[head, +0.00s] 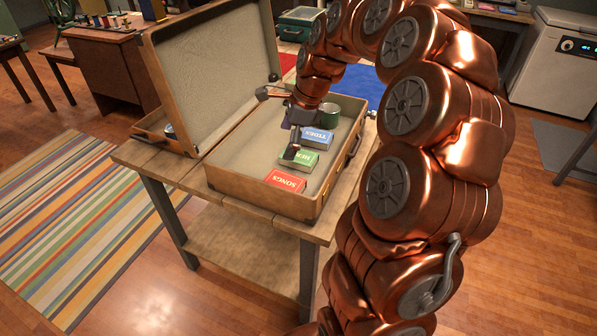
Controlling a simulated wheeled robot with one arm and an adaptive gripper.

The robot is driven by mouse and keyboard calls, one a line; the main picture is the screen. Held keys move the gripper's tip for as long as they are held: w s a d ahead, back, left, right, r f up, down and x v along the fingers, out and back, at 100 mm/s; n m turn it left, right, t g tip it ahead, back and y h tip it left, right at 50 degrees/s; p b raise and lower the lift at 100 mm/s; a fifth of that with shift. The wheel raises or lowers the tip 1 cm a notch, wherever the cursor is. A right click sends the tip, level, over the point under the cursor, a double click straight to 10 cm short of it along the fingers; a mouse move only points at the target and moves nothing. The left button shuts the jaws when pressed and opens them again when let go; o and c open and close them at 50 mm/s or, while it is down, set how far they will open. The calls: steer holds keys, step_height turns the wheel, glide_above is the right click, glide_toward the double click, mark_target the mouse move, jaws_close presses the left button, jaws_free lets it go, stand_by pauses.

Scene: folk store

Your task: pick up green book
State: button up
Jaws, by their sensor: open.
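An open suitcase (232,177) stands on a wooden table. Inside it, a green book (303,161) lies flat in the middle of a row, between a blue book (318,138) and a red book (285,181). The red book reads "SONGS". My gripper (288,153) is over the suitcase, close to the left part of the green book, and is open. A finger hides part of the green book's cover. I cannot tell whether the finger touches the book. The gripper appears empty.
A dark green round object (329,115) is in the suitcase behind the blue book. The raised suitcase lid (212,70) stands at the left. The suitcase's left floor is bare. The wooden table (262,217) has a lower shelf. A striped rug (75,225) lies at left.

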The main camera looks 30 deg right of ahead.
mark_target(300, 155)
steer(key=w+d+f+m, duration=0.1)
steer(key=d+m, duration=0.1)
steer(key=d, duration=0.1)
steer(key=w+d+f+m+b, duration=0.1)
steer(key=d+f, duration=0.1)
steer(key=d, duration=0.1)
steer(key=d+f+m+t+b, duration=0.1)
steer(key=d+f+m, duration=0.1)
steer(key=d, duration=0.1)
steer(key=shift+w+f+m, duration=0.15)
steer(key=shift+w+m, duration=0.15)
steer(key=shift+w, duration=0.1)
steer(key=shift+w+d+f+h, duration=0.1)
steer(key=shift+f+h, duration=0.1)
steer(key=shift+h, duration=0.1)
steer(key=x, duration=0.2)
steer(key=p+x, duration=0.1)
steer(key=x, duration=0.3)
steer(key=shift+w+f, duration=0.15)
steer(key=shift+w, duration=0.3)
steer(key=shift+w+f, duration=0.15)
steer(key=shift+f, duration=0.2)
steer(key=shift+f, duration=0.2)
steer(key=c, duration=1.3)
